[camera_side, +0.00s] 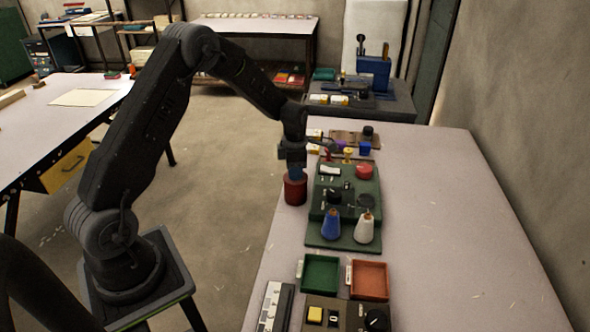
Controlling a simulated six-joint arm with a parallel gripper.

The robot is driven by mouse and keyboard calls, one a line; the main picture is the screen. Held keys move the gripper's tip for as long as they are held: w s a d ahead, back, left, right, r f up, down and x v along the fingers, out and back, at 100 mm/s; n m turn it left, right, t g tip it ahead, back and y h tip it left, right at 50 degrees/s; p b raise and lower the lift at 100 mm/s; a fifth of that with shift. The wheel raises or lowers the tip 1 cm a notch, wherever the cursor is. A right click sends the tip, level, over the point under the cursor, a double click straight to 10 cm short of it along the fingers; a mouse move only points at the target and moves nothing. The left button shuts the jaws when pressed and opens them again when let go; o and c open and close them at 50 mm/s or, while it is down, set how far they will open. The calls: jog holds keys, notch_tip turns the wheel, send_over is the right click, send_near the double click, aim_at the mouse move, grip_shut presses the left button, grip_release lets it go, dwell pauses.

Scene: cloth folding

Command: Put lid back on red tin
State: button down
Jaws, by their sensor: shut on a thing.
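The red tin (294,191) stands upright on the pale table near its left edge, beside the green board. My gripper (294,170) points down directly over the tin. A round red piece (364,172) lies on the green board to the right. The tin's mouth is mostly hidden by my gripper.
The green board (318,240) carries black knobs, a blue cone (331,225) and a white cone (364,227), close right of the tin. Green (320,273) and orange (369,280) trays lie nearer the camera. The table's right side (450,220) is clear.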

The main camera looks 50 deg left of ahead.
jog(key=shift+c, duration=2.2)
grip_release()
jog(key=shift+r, duration=3.5)
grip_shut()
